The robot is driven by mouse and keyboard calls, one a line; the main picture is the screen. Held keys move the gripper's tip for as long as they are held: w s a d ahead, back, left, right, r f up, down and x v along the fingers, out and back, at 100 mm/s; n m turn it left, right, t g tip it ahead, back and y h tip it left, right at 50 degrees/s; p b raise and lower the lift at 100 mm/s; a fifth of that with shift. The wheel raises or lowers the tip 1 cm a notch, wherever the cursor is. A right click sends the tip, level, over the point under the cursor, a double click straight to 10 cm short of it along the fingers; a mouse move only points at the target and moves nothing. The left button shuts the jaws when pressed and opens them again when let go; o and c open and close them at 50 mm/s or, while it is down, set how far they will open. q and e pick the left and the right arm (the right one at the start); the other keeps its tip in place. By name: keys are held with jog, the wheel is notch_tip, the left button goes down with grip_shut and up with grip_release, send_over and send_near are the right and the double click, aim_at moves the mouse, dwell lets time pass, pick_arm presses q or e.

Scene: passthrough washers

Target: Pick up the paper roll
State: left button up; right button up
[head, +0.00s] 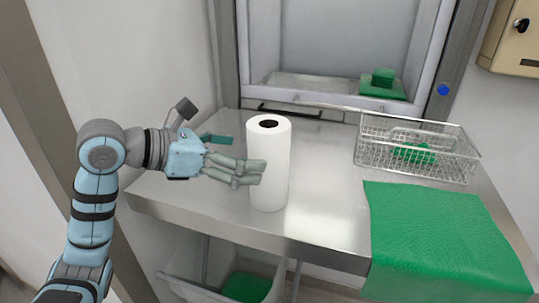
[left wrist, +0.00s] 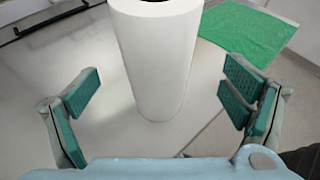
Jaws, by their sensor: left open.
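The white paper roll (head: 268,170) stands upright on the steel counter, near its front edge, with its dark core hole facing up. My left gripper (head: 240,155) is open at the roll's left side. Its near finger overlaps the roll's left edge in the head view, and its other finger is farther back. In the left wrist view the roll (left wrist: 158,60) stands between the two spread, green-padded fingers (left wrist: 160,90), with clear gaps on both sides. No touch is visible. My right gripper is not in view.
The steel counter (head: 325,210) has free room right of the roll. A green cloth (head: 440,240) hangs over its front right. A wire basket (head: 415,150) holds green items. A pass-through window (head: 340,85) with a green stack (head: 382,85) is behind. A bin (head: 190,272) stands below.

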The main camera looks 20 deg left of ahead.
aim_at(268, 154)
pick_arm(q)
jog(key=x, duration=0.2)
jog(key=p+x, duration=0.1)
jog(key=x, duration=0.3)
jog(key=shift+w+r+p, duration=0.25)
jog(key=shift+w+p, duration=0.05)
jog(key=shift+w+d+f, duration=0.15)
jog(key=shift+d+f, duration=0.05)
jog(key=c, duration=1.6)
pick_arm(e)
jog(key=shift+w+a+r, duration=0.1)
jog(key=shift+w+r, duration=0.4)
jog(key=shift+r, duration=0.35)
